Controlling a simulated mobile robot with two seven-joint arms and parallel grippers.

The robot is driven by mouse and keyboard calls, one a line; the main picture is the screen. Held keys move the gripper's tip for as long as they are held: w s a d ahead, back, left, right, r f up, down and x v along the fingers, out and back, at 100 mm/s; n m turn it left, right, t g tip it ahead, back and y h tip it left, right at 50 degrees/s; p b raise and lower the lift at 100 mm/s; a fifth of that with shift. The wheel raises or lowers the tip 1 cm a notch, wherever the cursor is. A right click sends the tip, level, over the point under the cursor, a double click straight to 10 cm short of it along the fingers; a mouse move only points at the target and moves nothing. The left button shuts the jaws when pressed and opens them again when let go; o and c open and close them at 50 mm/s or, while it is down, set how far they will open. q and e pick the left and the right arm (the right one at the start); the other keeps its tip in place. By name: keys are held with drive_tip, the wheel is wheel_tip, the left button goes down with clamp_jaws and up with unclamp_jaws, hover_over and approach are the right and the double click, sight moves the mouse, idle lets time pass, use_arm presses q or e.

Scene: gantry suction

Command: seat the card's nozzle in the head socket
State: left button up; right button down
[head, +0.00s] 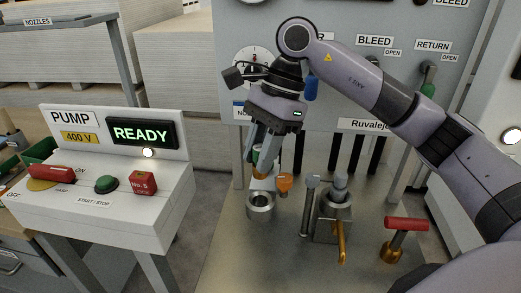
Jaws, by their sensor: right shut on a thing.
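My right gripper (264,157) comes down from above, pointing at the deck, and is shut on a small nozzle. A round metal socket (260,206) with an open top stands on the steel deck (275,265), almost directly below the nozzle. The nozzle's lower end is close over the socket's rim; I cannot tell whether they touch. The card is not legible in this view. My left gripper is not in view.
Right of the socket stand an orange-topped knob (284,183), a grey-topped post (311,190), a clamp body with a yellow lever (341,240) and a red T-handle (405,224). The pump box (105,190) reads READY at left. A gauge panel (350,95) rises behind.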

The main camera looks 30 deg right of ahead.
sight(260, 179)
drive_tip(key=shift+f+b, duration=1.95)
drive_tip(key=shift+f, duration=0.65)
drive_tip(key=shift+f+b, duration=0.2)
drive_tip(key=shift+b, duration=0.25)
drive_tip(key=shift+f, duration=0.3)
drive_tip(key=shift+f+b, duration=1.35)
drive_tip(key=shift+b, duration=0.05)
drive_tip(key=c, duration=0.9)
unclamp_jaws()
drive_tip(key=shift+o, duration=0.6)
drive_tip(key=shift+f, duration=0.1)
